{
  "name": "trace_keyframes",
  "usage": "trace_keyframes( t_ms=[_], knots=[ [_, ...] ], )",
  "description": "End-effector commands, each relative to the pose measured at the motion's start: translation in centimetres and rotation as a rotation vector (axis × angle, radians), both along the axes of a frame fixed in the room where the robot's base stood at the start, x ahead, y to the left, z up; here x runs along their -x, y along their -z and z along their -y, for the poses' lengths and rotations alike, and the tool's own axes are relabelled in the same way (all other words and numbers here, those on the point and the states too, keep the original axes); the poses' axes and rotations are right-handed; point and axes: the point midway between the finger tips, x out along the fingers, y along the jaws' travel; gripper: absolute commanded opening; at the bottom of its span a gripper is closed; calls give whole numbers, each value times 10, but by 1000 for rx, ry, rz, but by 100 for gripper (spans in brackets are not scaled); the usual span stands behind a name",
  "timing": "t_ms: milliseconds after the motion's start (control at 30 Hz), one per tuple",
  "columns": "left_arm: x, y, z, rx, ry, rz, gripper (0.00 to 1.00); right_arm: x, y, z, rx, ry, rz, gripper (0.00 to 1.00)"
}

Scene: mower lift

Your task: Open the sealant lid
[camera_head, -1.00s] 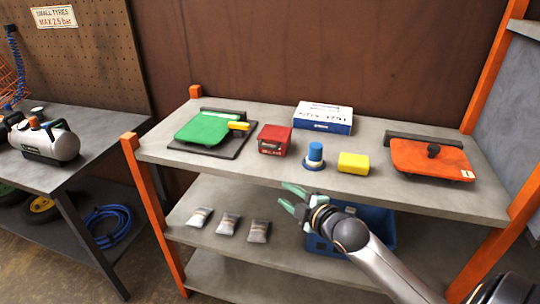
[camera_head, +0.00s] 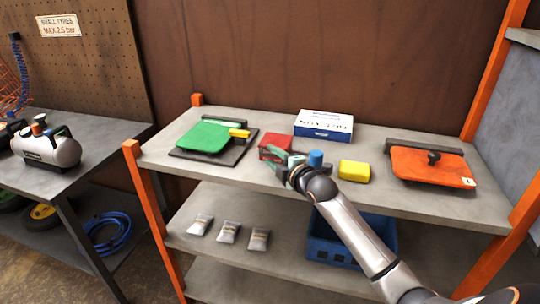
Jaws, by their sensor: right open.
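No label that I can read names the sealant. A green lid (camera_head: 205,137) with a yellow handle (camera_head: 240,133) lies on a dark base at the left of the top shelf. An orange lid (camera_head: 428,165) with a black knob (camera_head: 434,156) lies at the right. A small red box (camera_head: 273,143) stands between them, partly hidden by my right gripper (camera_head: 278,163). The gripper is open, with its fingers at the front of the red box; I cannot tell if they touch it. The blue-topped item (camera_head: 315,158) is partly hidden behind my wrist. My left gripper is out of view.
Several grey pouches (camera_head: 229,232) and a blue crate (camera_head: 328,250) are on the shelf below. Orange posts (camera_head: 153,215) frame the rack. A compressor (camera_head: 48,148) stands on the left bench.

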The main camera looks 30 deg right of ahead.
Motion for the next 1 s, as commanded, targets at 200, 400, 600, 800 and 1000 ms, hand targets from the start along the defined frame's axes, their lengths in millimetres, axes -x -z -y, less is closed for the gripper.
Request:
trace_keyframes(
  t_ms=[200, 400, 600, 800, 1000],
  knots=[
    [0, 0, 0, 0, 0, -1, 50, -16, 3, 1, -1, 0, -1, 42],
    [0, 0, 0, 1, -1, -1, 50, -18, 3, 1, 0, 0, 0, 42],
    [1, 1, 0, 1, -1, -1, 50, -18, 3, 1, 0, 0, -1, 36],
    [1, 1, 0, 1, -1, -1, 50, -18, 3, 1, 0, 0, -1, 13],
    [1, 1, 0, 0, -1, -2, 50, -17, 4, 1, 0, 0, -2, 0]
  ],
)
